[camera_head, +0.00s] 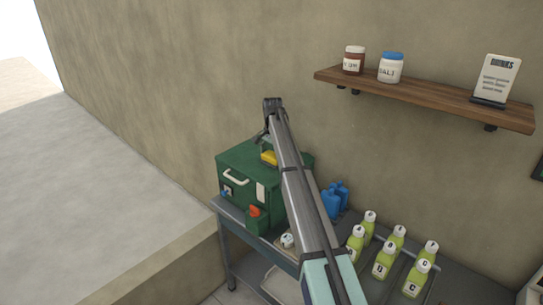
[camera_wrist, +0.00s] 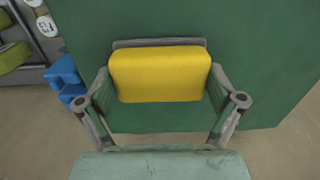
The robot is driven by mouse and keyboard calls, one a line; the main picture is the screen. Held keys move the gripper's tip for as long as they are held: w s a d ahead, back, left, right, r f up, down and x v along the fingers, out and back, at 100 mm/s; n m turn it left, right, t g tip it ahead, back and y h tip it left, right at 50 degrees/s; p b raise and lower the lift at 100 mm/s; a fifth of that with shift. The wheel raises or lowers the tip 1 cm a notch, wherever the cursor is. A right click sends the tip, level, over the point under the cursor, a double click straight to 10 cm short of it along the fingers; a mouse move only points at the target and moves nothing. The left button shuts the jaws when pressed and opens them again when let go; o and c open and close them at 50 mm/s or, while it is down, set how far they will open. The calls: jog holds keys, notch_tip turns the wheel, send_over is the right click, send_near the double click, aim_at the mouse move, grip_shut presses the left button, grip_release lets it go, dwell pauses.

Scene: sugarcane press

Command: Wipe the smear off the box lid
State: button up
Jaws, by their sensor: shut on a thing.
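The green box (camera_head: 238,168) stands on a grey table against the wall, with a white handle on its front. Its flat green lid (camera_wrist: 270,60) fills much of the wrist view. My gripper (camera_wrist: 159,78) is shut on a yellow sponge (camera_wrist: 159,71). No smear is visible; my arm and the sponge hide part of the lid.
Several green-yellow bottles (camera_head: 383,262) stand on the table (camera_head: 226,211) farther right. A wooden shelf (camera_head: 430,97) with two jars and a sign hangs on the wall above. A pale ledge lies to the left.

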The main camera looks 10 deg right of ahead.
notch_tip(320, 180, up, 3)
jog(key=shift+w+a+p, duration=0.15)
jog(key=shift+p, duration=0.15)
jog(key=shift+r+p, duration=1.05)
jog(key=shift+r, duration=1.4)
